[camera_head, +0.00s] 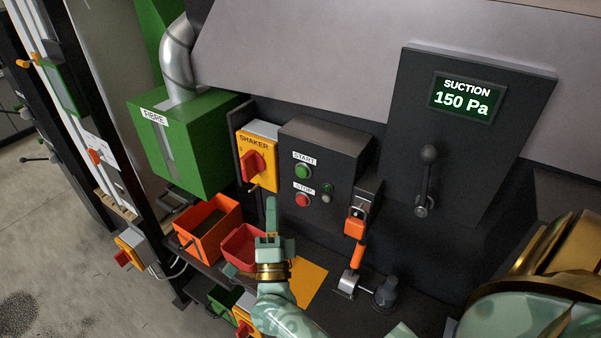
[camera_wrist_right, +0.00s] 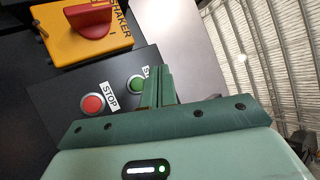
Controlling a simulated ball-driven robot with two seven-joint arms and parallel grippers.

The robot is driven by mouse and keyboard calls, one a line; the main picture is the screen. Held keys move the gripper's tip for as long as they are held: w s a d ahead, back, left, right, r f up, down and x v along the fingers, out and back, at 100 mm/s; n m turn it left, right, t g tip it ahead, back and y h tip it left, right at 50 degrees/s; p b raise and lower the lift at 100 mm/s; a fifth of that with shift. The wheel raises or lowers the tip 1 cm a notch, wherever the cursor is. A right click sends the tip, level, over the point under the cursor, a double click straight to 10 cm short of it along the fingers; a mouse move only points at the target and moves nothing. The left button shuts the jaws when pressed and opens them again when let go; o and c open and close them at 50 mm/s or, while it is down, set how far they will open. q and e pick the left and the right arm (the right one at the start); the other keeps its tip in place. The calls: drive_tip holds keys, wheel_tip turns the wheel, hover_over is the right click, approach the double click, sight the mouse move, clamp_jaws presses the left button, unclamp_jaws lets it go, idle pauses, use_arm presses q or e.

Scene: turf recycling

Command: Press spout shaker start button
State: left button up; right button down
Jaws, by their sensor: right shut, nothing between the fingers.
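The green start button (camera_head: 303,171) sits under a START label on a dark control box (camera_head: 330,150). The red stop button (camera_head: 302,199) is below it. My right gripper (camera_head: 271,205) is shut and empty, its fingers pointing up in front of the box's lower left. In the right wrist view its shut fingers (camera_wrist_right: 158,88) reach toward the box, with the start button (camera_wrist_right: 138,84) just left of the fingertips and the stop button (camera_wrist_right: 92,104) farther left. I cannot tell whether the fingertips touch the box. My left gripper is not in view.
A yellow shaker switch (camera_head: 254,165) with a red knob is left of the box. A red tray (camera_head: 240,250) and an orange bin (camera_head: 207,228) stand near my right gripper. An orange-handled lever (camera_head: 355,240) is right of it. A suction panel (camera_head: 470,130) is farther right.

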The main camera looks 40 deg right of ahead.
approach(298, 169)
drive_tip(key=shift+w+d+r, duration=0.2)
drive_tip(key=shift+w+r, duration=0.35)
drive_tip(key=shift+w, duration=0.1)
drive_tip(key=shift+w+d+r, duration=0.2)
drive_tip(key=shift+w+r, duration=0.4)
drive_tip(key=shift+w, duration=0.1)
drive_tip(key=shift+w+d+r, duration=0.2)
drive_tip(key=shift+w+r, duration=0.35)
drive_tip(key=shift+w, duration=0.1)
drive_tip(key=shift+d, duration=0.2)
idle(0.4)
drive_tip(key=shift+w+d, duration=0.15)
drive_tip(key=shift+d, duration=0.05)
drive_tip(key=shift+w+d, duration=0.2)
drive_tip(key=shift+d, duration=0.25)
idle(0.7)
drive_tip(key=shift+a, duration=0.1)
drive_tip(key=shift+s+a, duration=0.4)
drive_tip(key=shift+a, duration=0.3)
drive_tip(key=a, duration=0.1)
drive_tip(key=s+a, duration=0.1)
drive_tip(key=a, duration=0.1)
drive_tip(key=s+a, duration=0.1)
drive_tip(key=shift+a, duration=0.35)
